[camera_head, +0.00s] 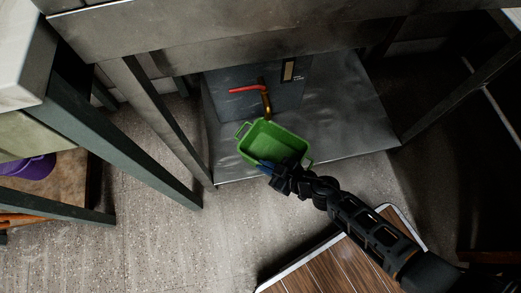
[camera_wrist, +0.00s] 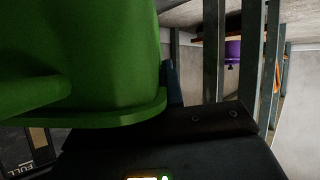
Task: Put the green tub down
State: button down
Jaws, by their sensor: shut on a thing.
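The green tub (camera_head: 262,143) is an open, empty-looking rectangular container with a loop handle at each end. In the head view it is over the front part of a low metal shelf under a table. My gripper (camera_head: 278,172) is shut on the tub's near side. In the wrist view the tub (camera_wrist: 80,60) fills the upper left, close to the camera, with its rim at the bottom of its shape. I cannot tell whether the tub touches the shelf. Its underside is hidden in the head view.
The metal shelf (camera_head: 352,115) has bare room to the right of the tub. A grey box (camera_head: 233,105) with a red-handled tap (camera_head: 248,89) stands behind it. Table legs (camera_head: 158,118) flank the left side. A purple item (camera_head: 27,168) is on a shelf at left.

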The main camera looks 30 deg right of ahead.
jog(key=b, duration=0.2)
send_over(255, 150)
jog(key=s, duration=0.2)
jog(key=shift+d+f, duration=0.1)
jog(key=shift+d, duration=0.35)
jog(key=shift+s+f+b, duration=0.2)
jog(key=shift+f+b, duration=0.3)
jog(key=shift+f, duration=0.35)
notch_tip(255, 150, down, 5)
jog(key=b, duration=0.5)
jog(key=shift+w+f+b, duration=0.15)
jog(key=shift+b, duration=0.25)
